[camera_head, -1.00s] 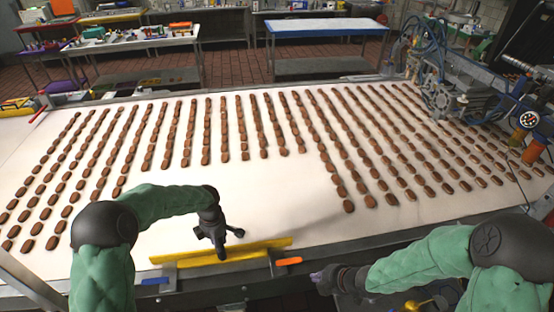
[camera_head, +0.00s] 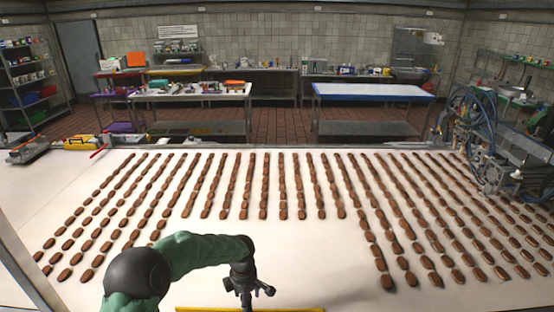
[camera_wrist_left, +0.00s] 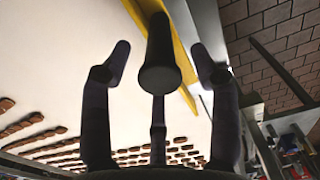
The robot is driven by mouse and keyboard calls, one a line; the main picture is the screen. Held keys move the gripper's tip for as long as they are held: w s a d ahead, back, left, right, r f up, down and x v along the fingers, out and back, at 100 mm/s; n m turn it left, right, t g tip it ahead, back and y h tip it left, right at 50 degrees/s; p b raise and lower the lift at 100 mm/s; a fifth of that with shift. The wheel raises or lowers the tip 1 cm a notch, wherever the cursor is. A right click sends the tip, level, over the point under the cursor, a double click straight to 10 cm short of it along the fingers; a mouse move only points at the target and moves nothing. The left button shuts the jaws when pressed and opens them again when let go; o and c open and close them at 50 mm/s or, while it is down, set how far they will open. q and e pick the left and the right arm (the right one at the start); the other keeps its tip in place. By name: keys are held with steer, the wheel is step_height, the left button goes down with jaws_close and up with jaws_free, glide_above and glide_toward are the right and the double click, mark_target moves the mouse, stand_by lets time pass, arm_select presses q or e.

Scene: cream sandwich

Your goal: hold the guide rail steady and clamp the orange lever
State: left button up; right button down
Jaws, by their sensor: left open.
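The yellow guide rail (camera_head: 292,309) shows only as a strip at the bottom edge of the head view, on the near side of the white belt. In the left wrist view the rail (camera_wrist_left: 182,62) runs diagonally behind the dark fingers. My left gripper (camera_head: 247,290) is open by the rail. Its spread dark fingers (camera_wrist_left: 160,70) also show in the wrist view, empty; whether they touch the rail I cannot tell. The orange lever and my right gripper are outside the current views.
The white belt (camera_head: 215,268) carries long rows of brown biscuits. A machine with blue hoses (camera_head: 490,150) stands at the right. Tables and shelves stand behind, beyond the brick floor. The belt around my left gripper is bare.

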arm_select(q)
steer(key=shift+r+p, duration=0.85)
steer(key=shift+r, duration=1.85)
steer(key=o, duration=0.6)
